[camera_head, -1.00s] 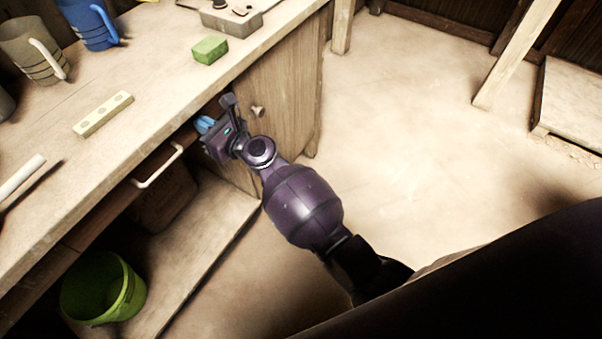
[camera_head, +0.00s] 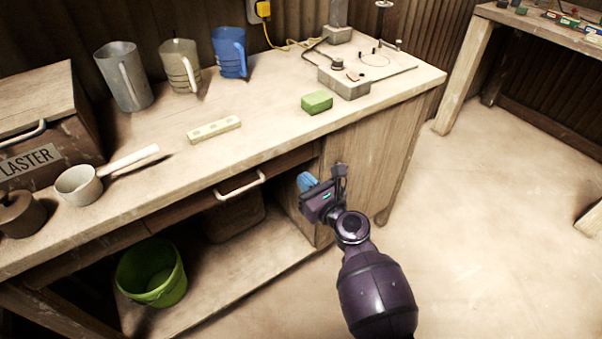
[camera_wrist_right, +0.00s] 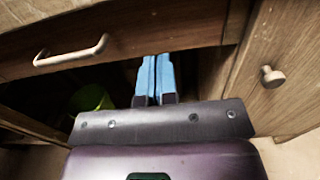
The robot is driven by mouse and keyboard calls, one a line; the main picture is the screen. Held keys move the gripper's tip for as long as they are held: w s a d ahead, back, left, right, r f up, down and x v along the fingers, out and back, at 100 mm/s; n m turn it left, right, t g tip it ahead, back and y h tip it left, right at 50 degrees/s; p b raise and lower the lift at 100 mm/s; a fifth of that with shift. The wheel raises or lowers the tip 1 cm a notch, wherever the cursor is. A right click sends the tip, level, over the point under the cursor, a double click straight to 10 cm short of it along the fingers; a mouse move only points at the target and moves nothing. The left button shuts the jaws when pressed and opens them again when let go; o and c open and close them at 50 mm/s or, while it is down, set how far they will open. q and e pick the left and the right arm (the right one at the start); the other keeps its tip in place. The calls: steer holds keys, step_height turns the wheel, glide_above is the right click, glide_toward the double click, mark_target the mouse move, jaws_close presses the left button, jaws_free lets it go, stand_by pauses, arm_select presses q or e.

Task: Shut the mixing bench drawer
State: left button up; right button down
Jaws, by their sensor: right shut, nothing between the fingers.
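The mixing bench drawer (camera_head: 212,199) is a wooden front with a pale bar handle (camera_head: 240,187) under the bench top. Its front looks about in line with the bench's front, and I see no clear gap above it. The wrist view shows the drawer front (camera_wrist_right: 130,42) and its handle (camera_wrist_right: 72,53) at upper left. My right gripper (camera_head: 307,181) has blue fingers, shut and empty, in front of the bench to the right of the handle. The fingers (camera_wrist_right: 156,78) point toward the bench at the drawer's lower edge; I cannot tell if they touch. My left gripper is out of view.
A cupboard door with a round knob (camera_wrist_right: 272,77) is right of the drawer. A green bucket (camera_head: 152,272) stands on the lower shelf. Jugs, a ladle (camera_head: 78,186), a green block (camera_head: 317,102) and a pale bar (camera_head: 214,129) are on top. The floor at right is clear.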

steer(key=p+v, duration=0.1)
steer(key=v, duration=0.6)
